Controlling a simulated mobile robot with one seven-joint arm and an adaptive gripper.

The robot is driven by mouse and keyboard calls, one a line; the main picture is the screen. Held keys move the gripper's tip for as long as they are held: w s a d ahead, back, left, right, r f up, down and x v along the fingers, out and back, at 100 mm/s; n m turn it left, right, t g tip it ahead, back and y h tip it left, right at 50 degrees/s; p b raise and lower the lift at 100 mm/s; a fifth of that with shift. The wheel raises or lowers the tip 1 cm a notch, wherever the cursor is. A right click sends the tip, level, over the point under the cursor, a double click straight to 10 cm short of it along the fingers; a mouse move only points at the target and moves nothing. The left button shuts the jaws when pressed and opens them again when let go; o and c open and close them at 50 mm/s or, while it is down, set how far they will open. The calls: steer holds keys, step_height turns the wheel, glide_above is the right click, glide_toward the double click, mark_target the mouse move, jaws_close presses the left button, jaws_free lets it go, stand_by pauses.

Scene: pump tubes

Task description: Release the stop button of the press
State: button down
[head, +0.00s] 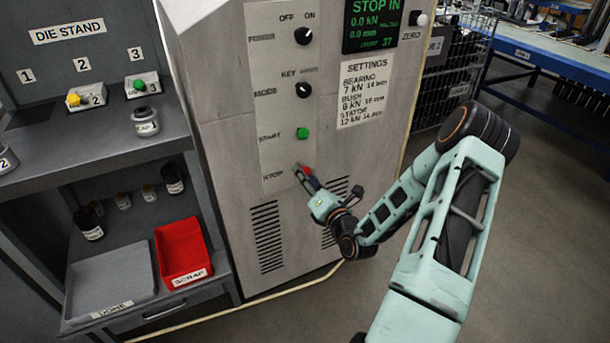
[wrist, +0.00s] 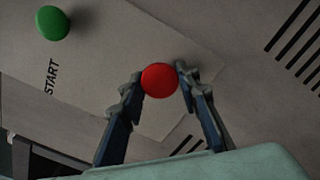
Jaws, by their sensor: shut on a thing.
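The red stop button (wrist: 160,80) sits on the press panel (head: 285,100), beside the STOP label. In the wrist view it lies between my gripper's two fingertips, which touch its sides. My gripper (wrist: 160,82) is shut on the button; in the head view my gripper (head: 305,174) reaches it from the lower right and partly covers the button (head: 308,171). The press display (head: 370,22) reads "STOP IN" in green.
The green start button (head: 302,133) is just above, also in the wrist view (wrist: 52,23). Mode knob (head: 303,90) and power knob (head: 303,36) are higher. A die stand (head: 90,150) with a red scrap tray (head: 183,250) stands left. Open floor lies right.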

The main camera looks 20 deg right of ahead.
steer(key=shift+s+f+p, duration=0.1)
steer(key=shift+s+p, duration=0.55)
steer(key=shift+s, duration=0.2)
steer(key=c, duration=1.5)
jaws_free()
steer(key=shift+o, duration=0.2)
steer(key=s, duration=1.2)
steer(key=shift+d, duration=0.25)
steer(key=shift+a, duration=0.1)
